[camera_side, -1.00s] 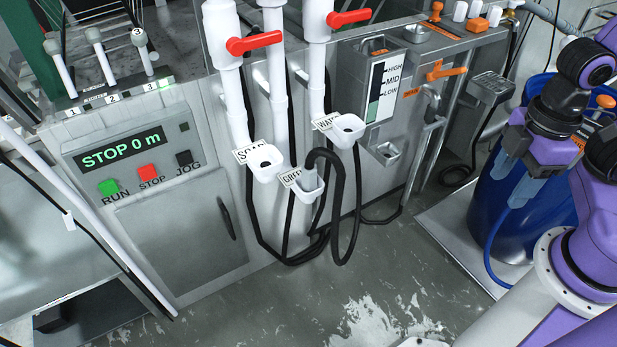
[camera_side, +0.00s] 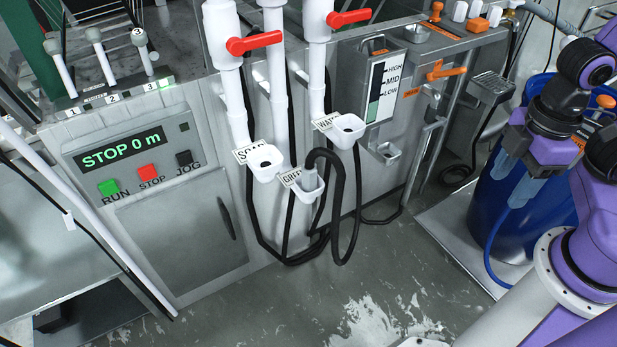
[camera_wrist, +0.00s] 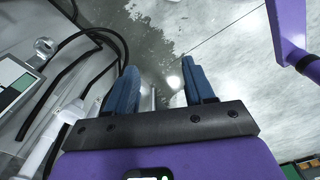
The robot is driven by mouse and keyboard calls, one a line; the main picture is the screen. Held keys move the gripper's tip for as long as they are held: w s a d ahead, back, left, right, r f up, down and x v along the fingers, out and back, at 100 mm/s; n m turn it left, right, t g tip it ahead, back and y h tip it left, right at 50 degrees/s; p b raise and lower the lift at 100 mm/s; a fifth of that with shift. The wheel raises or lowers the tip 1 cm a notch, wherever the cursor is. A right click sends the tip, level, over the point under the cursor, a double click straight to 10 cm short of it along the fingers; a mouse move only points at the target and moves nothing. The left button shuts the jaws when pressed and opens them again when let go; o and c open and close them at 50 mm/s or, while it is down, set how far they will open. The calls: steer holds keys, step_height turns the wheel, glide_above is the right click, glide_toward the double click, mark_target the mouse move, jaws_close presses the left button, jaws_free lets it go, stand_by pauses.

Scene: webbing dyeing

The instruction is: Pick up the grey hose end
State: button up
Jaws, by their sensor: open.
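No part is clearly recognisable as a grey hose end. A dark hose (camera_side: 338,190) arches over the lower white cup (camera_side: 309,188) in the side view. Its end seems to be in or behind that cup; I cannot tell which. The cup's label is partly covered. My gripper (camera_side: 505,188) is at the right, well away from the cup, with its blue fingers pointing down. In the wrist view my gripper (camera_wrist: 160,88) has its fingers apart. A small pale upright shape shows between them, not clear enough to name. Dark hose (camera_wrist: 98,33) loops at the upper left there.
Two more white cups (camera_side: 264,161) (camera_side: 347,130) hang under pipes with red levers. A blue barrel (camera_side: 497,225) stands on a tray below my gripper. A metal panel (camera_side: 405,125) lies between barrel and cups. The wet floor (camera_side: 395,280) in front is mostly clear.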

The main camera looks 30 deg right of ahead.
steer(key=o, duration=0.4)
steer(key=shift+c, duration=0.2)
steer(key=shift+a, duration=0.1)
steer(key=w+a+f+m+y, duration=0.35)
steer(key=w+a+f, duration=0.25)
steer(key=a, duration=0.5)
steer(key=m+t+h, duration=0.4)
steer(key=m+t, duration=0.5)
steer(key=t, duration=0.4)
glide_toward(306, 166)
steer(key=w+f, duration=0.1)
steer(key=w, duration=0.1)
steer(key=w+d+f, duration=0.1)
steer(key=w+f, duration=0.1)
steer(key=shift+w+f, duration=0.2)
steer(key=shift+w, duration=0.05)
steer(key=shift+r+x, duration=0.15)
steer(key=shift+x, duration=1.35)
steer(key=shift+r+x, duration=0.15)
steer(key=shift+x, duration=1.35)
